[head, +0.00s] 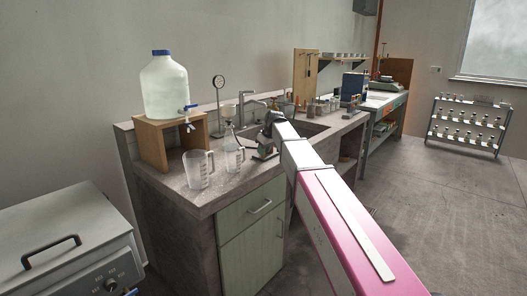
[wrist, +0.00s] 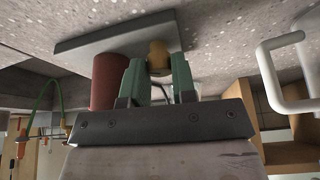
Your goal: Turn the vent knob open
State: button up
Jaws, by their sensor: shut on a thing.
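The vent knob (wrist: 158,54) is a small brass-coloured rounded piece in the wrist view, in front of a flat grey base plate (wrist: 85,45). A dark red cylinder (wrist: 107,80) stands beside it on the same plate. My gripper (wrist: 158,70) has its two green fingers on either side of the knob, shut on it. The fingers partly cover the knob, so its turned position cannot be told. In the head view my arm reaches over the bench, and its dark wrist hides most of the device (head: 262,154) beside the sink.
A white handle (wrist: 268,75) is close on the right in the wrist view. A water jug (head: 165,85) sits on a wooden stand (head: 153,145). The sink (head: 305,130) lies behind my arm.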

jog(key=shift+n, duration=0.3)
jog(key=o, duration=0.9)
jog(key=shift+o, duration=0.2)
jog(key=v, duration=1)
jog(key=shift+r, duration=0.4)
jog(key=shift+d, duration=0.1)
